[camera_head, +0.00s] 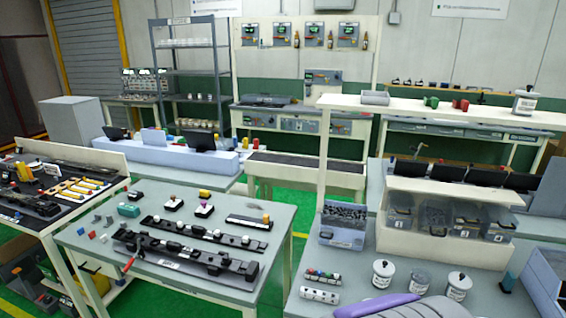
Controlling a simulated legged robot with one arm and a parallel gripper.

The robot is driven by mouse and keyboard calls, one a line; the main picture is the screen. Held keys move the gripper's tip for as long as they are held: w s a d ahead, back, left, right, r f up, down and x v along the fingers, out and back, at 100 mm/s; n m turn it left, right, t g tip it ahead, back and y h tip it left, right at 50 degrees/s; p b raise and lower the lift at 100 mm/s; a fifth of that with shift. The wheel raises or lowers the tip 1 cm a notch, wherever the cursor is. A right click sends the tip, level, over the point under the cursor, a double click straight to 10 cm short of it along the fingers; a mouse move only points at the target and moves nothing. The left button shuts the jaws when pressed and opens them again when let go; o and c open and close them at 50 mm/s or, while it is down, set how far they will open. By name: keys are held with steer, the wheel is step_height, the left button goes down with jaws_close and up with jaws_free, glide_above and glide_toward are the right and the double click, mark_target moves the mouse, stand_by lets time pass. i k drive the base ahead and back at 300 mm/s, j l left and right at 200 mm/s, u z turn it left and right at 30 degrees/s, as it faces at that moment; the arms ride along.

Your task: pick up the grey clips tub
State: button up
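Three small round tubs stand in a row near the front of the right-hand table. The left tub (383,273) and the right tub (458,286) look white with dark lid knobs and labels. The middle tub (419,282) looks greyer, as if its contents are grey. Their labels are too small to read, so I cannot tell for certain which is the grey clips tub. A similar labelled tub (525,101) stands on the raised shelf at the upper right. My gripper is not in view.
Behind the tubs, a white rack (400,243) holds several clear bins. A blue-grey bin (341,236) of dark parts stands left of it. Small cylinders (320,294) lie left of the tubs. A purple rounded shape covers the table's front edge. Green floor shows between the tables.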

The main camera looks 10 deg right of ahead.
mark_target(420, 279)
steer(key=z, duration=1.45)
